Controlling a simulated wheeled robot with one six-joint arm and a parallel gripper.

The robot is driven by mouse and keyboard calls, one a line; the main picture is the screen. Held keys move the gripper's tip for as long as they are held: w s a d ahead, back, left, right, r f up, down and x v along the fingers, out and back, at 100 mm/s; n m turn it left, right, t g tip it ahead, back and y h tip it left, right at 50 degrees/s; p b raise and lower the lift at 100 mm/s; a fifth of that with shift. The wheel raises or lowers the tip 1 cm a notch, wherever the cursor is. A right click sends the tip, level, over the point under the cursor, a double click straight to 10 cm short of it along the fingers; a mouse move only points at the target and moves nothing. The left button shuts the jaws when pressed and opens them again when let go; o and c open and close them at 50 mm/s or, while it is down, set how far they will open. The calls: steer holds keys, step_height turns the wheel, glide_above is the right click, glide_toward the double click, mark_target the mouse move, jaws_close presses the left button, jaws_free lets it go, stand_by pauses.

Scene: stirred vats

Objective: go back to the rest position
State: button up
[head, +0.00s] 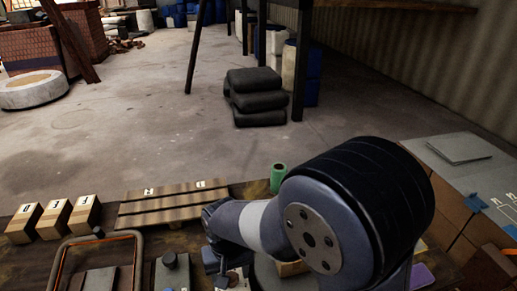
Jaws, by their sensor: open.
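My arm reaches up from the bottom right over the work table (165,246) and its large rounded joint fills much of the lower right. My gripper (216,262) is at the left end of the arm, low over the table and partly hidden by my own wrist. It is open, and I see nothing held in it. A green cylinder (278,177) stands just behind my arm. A slatted wooden rack (172,205) with number labels lies to the left of my gripper.
Several small labelled boxes (54,218) stand at the table's left. An orange-edged tray (140,238) and a dark block with a knob (172,275) are in front. Beyond lie open floor, stacked dark sacks (256,97) and posts.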

steer(key=shift+m, duration=2.3)
